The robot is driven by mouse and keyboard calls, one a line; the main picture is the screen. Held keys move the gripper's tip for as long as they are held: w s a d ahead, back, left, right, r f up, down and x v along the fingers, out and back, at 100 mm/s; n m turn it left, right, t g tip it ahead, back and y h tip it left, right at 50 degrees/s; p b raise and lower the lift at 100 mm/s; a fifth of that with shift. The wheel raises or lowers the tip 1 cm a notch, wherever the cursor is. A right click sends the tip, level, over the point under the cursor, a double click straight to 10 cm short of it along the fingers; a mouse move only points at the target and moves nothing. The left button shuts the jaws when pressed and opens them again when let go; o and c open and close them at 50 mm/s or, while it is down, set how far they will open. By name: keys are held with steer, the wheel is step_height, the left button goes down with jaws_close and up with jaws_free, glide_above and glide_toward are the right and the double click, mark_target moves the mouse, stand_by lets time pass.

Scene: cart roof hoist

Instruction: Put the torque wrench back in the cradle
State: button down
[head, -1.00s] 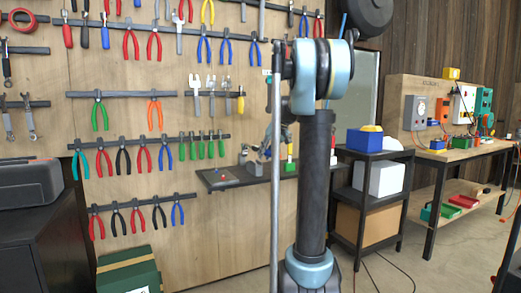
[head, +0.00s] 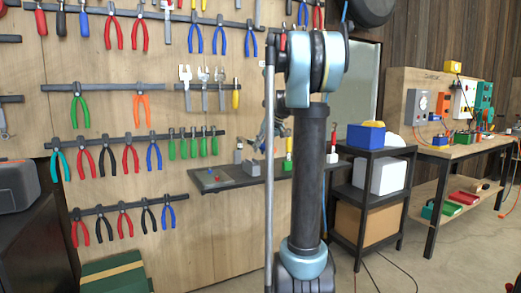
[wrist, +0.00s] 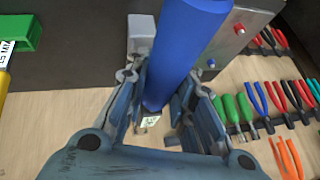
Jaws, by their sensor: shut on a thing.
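My gripper (wrist: 163,112) is shut on the blue handle of the torque wrench (wrist: 185,45), one jaw on each side. The handle slants up and right across the wrist view; the tool's far end is hidden. In the head view my gripper (head: 276,130) hangs over the small dark wall shelf, partly behind my arm, and the wrench cannot be made out there. A grey block (wrist: 142,34), perhaps the cradle, shows just behind the handle in the wrist view. I cannot tell whether the wrench touches it.
A green holder (wrist: 20,32) with a yellow labelled tool (wrist: 4,80) is at the left of the wrist view. The shelf (head: 215,182) carries a metal plate with red and blue buttons (wrist: 230,30). Pliers and screwdrivers hang on the pegboard. A black cart (head: 365,200) stands right.

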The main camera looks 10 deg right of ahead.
steer(key=shift+f, duration=4.9)
steer(key=c, duration=1.3)
jaws_free()
steer(key=v, duration=1.2)
steer(key=s+a+f+g+h, duration=0.1)
steer(key=s+a+f, duration=0.15)
steer(key=s, duration=0.45)
steer(key=s+a+f+m, duration=0.1)
steer(key=s+f, duration=0.3)
steer(key=s, duration=0.4)
steer(key=s+a+f+g+h, duration=0.1)
steer(key=s+a+f, duration=0.1)
steer(key=s+f, duration=0.35)
steer(key=s+f+h, duration=0.1)
steer(key=s+f, duration=0.6)
steer(key=s, duration=0.2)
steer(key=s+d+f+m+h, duration=0.1)
steer(key=s+f, duration=0.6)
steer(key=s, duration=0.3)
steer(key=shift+m+g+h, duration=0.3)
